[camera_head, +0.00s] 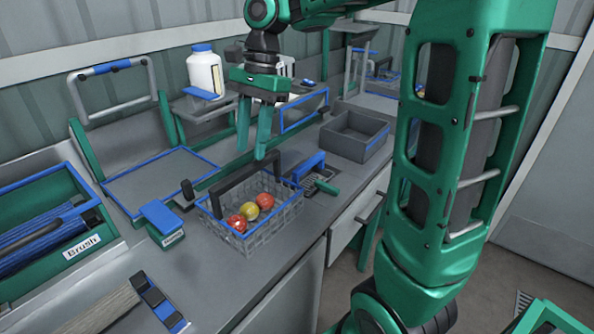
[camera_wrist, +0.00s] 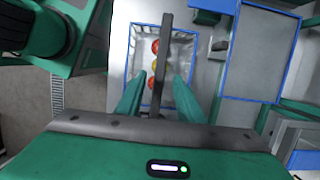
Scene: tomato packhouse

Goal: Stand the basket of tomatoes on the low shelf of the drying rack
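The grey mesh basket (camera_head: 275,231) with a blue rim stands upright on the counter, holding red and yellow tomatoes (camera_head: 252,212). Its dark arched handle (camera_head: 232,180) rises across it. In the wrist view the basket (camera_wrist: 187,40) lies ahead, and its handle (camera_wrist: 166,50) runs between my fingers. My gripper (camera_head: 252,150) is open and points down above the basket; it also shows in the wrist view (camera_wrist: 159,95). The fingers look apart from the handle on both sides. I cannot pick out the drying rack for sure; a grey frame with shelves (camera_head: 352,45) stands at the back.
A grey open bin (camera_head: 355,132) stands on the counter behind the basket. A blue-and-green block (camera_head: 161,220) stands close on the left. A blue-edged flat tray (camera_head: 160,180) and a white bottle (camera_head: 205,72) are farther back. A box labelled Brush (camera_head: 85,246) is at the left.

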